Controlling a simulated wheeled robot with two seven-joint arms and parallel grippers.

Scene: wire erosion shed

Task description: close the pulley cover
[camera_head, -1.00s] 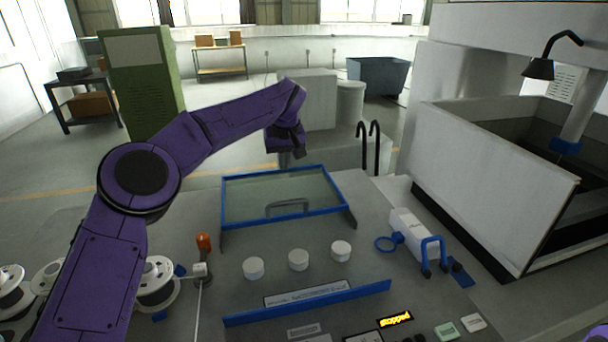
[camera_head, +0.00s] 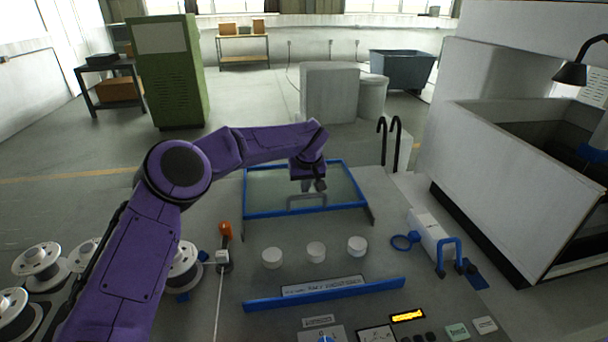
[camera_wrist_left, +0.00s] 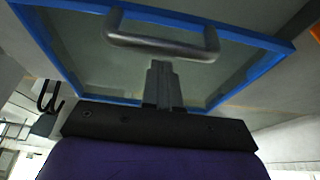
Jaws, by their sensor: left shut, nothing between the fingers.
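The pulley cover is a clear panel in a blue frame (camera_head: 305,212) with a grey bar handle (camera_head: 322,197). My right gripper is out of view.
A blue strip (camera_head: 325,294) runs in front of the pulleys. An orange-topped post (camera_head: 225,232) and wire spools (camera_head: 38,262) are at left. A white box with blue loops (camera_head: 432,238) and a large tank (camera_head: 520,190) are at right.

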